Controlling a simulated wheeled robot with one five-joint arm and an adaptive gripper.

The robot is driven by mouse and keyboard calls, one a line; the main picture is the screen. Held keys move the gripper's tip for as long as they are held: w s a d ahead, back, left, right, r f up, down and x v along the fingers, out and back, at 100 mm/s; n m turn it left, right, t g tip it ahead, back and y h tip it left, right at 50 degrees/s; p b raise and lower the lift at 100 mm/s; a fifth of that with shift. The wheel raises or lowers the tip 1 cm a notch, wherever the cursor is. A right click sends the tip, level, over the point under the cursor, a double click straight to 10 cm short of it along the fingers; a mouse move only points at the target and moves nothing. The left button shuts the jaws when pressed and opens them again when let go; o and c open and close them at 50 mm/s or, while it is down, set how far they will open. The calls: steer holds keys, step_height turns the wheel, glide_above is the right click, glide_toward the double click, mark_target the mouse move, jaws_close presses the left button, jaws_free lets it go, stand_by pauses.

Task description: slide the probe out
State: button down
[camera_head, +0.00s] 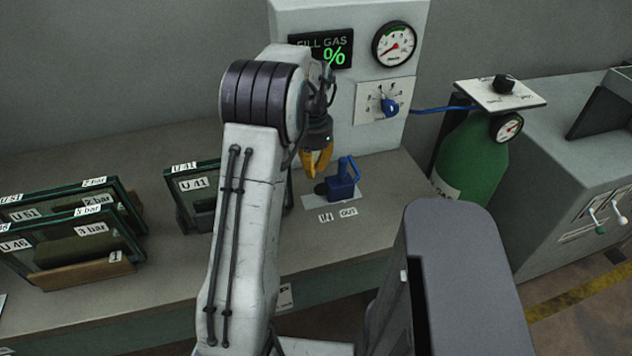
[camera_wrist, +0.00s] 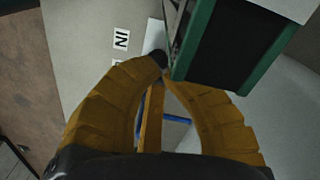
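A small blue fixture (camera_head: 342,186) with an upright handle stands on a white plate on the bench, behind the IN and OUT labels (camera_head: 348,212). I cannot tell for certain which part is the probe. My gripper (camera_head: 317,170) points down just left of the fixture, its yellow fingertips above a dark round spot. In the wrist view the fingers of my gripper (camera_wrist: 164,66) converge near a small dark round end (camera_wrist: 160,58); a blue rod (camera_wrist: 176,118) shows between them. Whether they touch or hold anything is unclear. A green-edged glass frame (camera_head: 193,185) labelled U 41 stands left, partly behind my arm.
More glass frames (camera_head: 85,229) stand at the bench's left. A green gas cylinder (camera_head: 470,158) stands right. The bench front near the labels is clear.

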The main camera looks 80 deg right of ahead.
steer(key=s+a+r+p, duration=0.2)
steer(key=s+r+p, duration=0.1)
steer(key=r+p, duration=0.2)
step_height(320, 180, up, 3)
steer(key=shift+s+f, duration=0.15)
stand_by(0.3)
stand_by(0.8)
